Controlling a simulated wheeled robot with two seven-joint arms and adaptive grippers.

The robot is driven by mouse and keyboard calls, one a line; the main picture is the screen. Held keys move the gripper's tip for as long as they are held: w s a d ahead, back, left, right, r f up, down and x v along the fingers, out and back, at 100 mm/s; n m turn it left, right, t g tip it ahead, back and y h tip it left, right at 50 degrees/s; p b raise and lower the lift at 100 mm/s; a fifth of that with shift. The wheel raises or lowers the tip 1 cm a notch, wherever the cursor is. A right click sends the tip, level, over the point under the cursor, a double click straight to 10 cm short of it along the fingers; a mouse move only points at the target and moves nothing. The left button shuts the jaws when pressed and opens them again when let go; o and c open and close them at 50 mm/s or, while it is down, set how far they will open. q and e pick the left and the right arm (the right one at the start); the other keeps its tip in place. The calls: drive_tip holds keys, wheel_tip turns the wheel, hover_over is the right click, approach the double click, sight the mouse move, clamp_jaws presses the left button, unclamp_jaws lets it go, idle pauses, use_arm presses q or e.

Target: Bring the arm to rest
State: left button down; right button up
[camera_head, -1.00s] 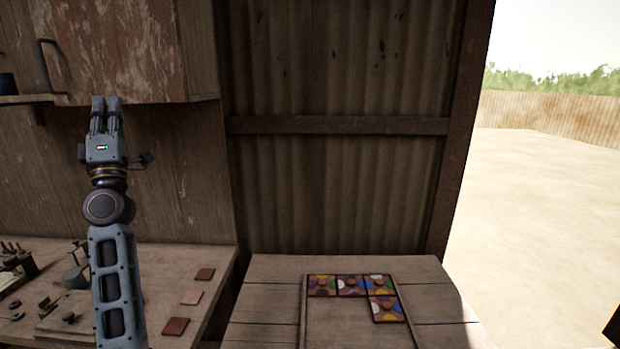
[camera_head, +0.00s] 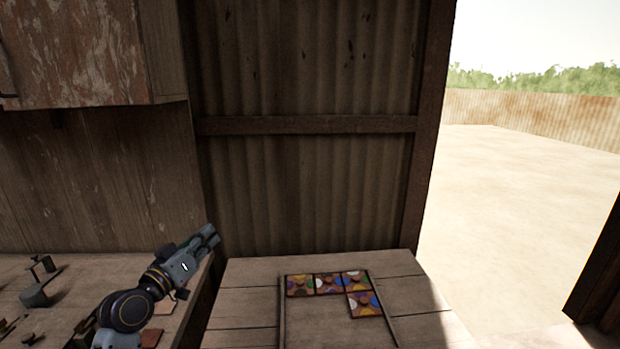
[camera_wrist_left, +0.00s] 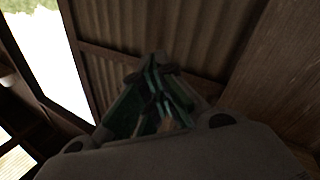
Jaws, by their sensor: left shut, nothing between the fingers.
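My left gripper (camera_head: 208,236) is in the head view at the lower left, above the gap between the workbench and the plank table. It points up and to the right, shut and empty. In the left wrist view its fingers (camera_wrist_left: 157,88) are together with nothing between them, and corrugated metal wall shows beyond. My left arm comes in from the bottom left. My right gripper is not in view.
Several patterned tiles (camera_head: 329,284) lie in a frame on the plank table (camera_head: 240,304). The workbench (camera_head: 62,290) at left holds small tools and plain tiles, partly behind my arm. A wall cabinet (camera_head: 80,50) hangs above. Open ground lies at right.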

use_arm(q)
drive_tip(key=s+d+f+m+g+y, duration=0.1)
drive_tip(key=s+d+f+g, duration=0.1)
drive_tip(key=s+f, duration=0.35)
drive_tip(key=s+d+f+g+y, duration=0.1)
drive_tip(key=s+f+g, duration=0.15)
drive_tip(key=f, duration=0.55)
drive_tip(key=s+d+f+m+g, duration=0.1)
drive_tip(key=s+d+f+g, duration=0.15)
drive_tip(key=f, duration=0.45)
drive_tip(key=s+a+f+g+y, duration=0.15)
drive_tip(key=s+f+g, duration=0.35)
drive_tip(key=s, duration=0.5)
drive_tip(key=s+a+f+g+y, duration=0.1)
drive_tip(key=s+f+g+y, duration=0.15)
drive_tip(key=s+f, duration=0.75)
drive_tip(key=f, duration=1.4)
drive_tip(key=s+f, duration=0.2)
drive_tip(key=f, duration=1.4)
drive_tip(key=s+a+f+g, duration=0.1)
drive_tip(key=s+a+f, duration=0.1)
drive_tip(key=s+f, duration=0.8)
drive_tip(key=s+a+f+m+g, duration=0.1)
drive_tip(key=s+a+f, duration=0.1)
drive_tip(key=s+f, duration=0.7)
drive_tip(key=s, duration=0.3)
drive_tip(key=shift+a+f, duration=0.25)
drive_tip(key=shift+f, duration=0.15)
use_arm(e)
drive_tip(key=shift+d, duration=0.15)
